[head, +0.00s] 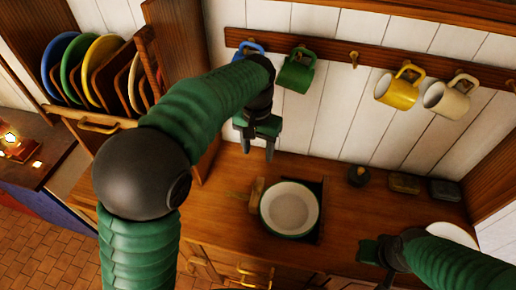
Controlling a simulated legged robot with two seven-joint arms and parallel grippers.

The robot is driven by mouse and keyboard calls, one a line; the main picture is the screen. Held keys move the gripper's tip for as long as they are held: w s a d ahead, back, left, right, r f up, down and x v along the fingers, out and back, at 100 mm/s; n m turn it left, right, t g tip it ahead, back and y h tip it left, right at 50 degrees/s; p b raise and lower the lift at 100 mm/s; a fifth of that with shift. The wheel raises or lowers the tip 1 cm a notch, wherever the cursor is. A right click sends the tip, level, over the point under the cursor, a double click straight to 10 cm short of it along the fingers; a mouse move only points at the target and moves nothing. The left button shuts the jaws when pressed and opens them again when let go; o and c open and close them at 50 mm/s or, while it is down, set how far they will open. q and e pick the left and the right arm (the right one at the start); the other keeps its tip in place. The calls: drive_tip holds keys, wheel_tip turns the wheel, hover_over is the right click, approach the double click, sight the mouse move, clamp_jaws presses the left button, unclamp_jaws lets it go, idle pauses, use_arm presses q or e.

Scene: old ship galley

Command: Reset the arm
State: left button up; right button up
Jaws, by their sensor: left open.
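My left arm is raised and bent across the left half of the head view. Its gripper (258,150) points down, open and empty, in front of the white plank wall and above the back of the wooden counter (335,180). It hangs below the hooks, up and left of a white dish with a green rim (290,208). My right gripper (372,266) is low at the right, over the counter's front part. Its fingers are dark and seen at a poor angle, so I cannot tell their opening.
A blue mug (248,47), partly hidden by my left arm, a green mug (296,73), a yellow mug (398,90) and a cream mug (449,97) hang from a rail. Colored plates (103,68) stand in a left rack. Small dark containers (404,183) line the counter's back.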

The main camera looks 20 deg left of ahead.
use_arm(q)
drive_tip(key=s+a+f+t, duration=0.1)
drive_tip(key=s+a+f, duration=0.1)
drive_tip(key=s+f, duration=0.4)
drive_tip(key=s+a+f+n+t+b, duration=0.1)
drive_tip(key=s+a+f, duration=0.2)
drive_tip(key=s+f, duration=0.4)
drive_tip(key=s, duration=0.3)
drive_tip(key=shift+s+f+n, duration=0.25)
drive_tip(key=shift+n, duration=0.05)
drive_tip(key=shift+a, duration=0.1)
idle(1.0)
